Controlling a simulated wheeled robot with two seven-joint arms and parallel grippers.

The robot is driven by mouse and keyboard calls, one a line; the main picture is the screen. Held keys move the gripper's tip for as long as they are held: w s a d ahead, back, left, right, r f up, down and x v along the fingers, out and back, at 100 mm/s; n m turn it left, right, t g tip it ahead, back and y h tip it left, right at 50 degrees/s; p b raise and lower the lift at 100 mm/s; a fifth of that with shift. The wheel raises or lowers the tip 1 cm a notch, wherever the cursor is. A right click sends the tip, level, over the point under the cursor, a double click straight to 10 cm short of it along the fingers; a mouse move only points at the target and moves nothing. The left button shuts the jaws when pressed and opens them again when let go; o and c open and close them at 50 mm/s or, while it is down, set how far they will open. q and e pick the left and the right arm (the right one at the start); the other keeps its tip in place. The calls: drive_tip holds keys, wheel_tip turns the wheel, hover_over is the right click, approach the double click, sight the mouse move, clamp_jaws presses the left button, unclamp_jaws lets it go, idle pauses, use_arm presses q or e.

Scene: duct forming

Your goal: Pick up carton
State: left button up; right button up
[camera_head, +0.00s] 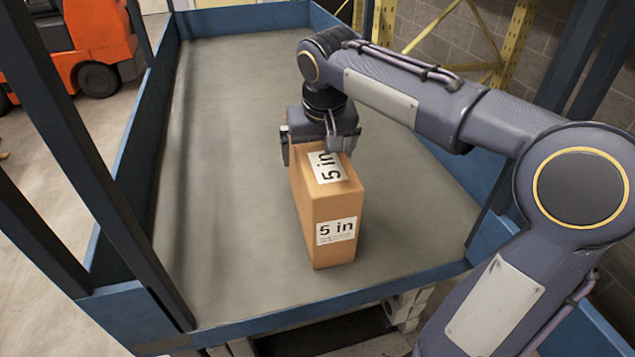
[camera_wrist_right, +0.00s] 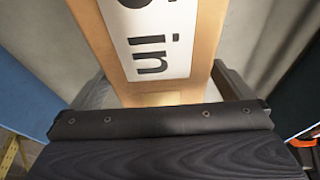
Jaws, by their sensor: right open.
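A tall brown carton (camera_head: 325,216) with white "5 in" labels stands upright on the grey bed of a blue-walled platform. My right gripper (camera_head: 318,146) is at the carton's far upper end, with a finger on each side of it. In the right wrist view the carton (camera_wrist_right: 204,40) fills the top middle, its label facing the camera. The right gripper (camera_wrist_right: 165,95) shows there with its fingers apart, one on each side of the carton. I cannot tell whether the fingers touch it. My left gripper is not in view.
The platform bed (camera_head: 230,110) is otherwise bare, bounded by low blue walls and dark upright posts. An orange forklift (camera_head: 85,45) is on the floor at the far left. Yellow racking (camera_head: 510,45) stands against a block wall at the back right.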

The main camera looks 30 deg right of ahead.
drive_tip(key=shift+x, duration=0.8)
drive_tip(key=shift+c, duration=0.4)
drive_tip(key=c, duration=1.9)
drive_tip(key=shift+r, duration=0.1)
drive_tip(key=shift+c, duration=0.3)
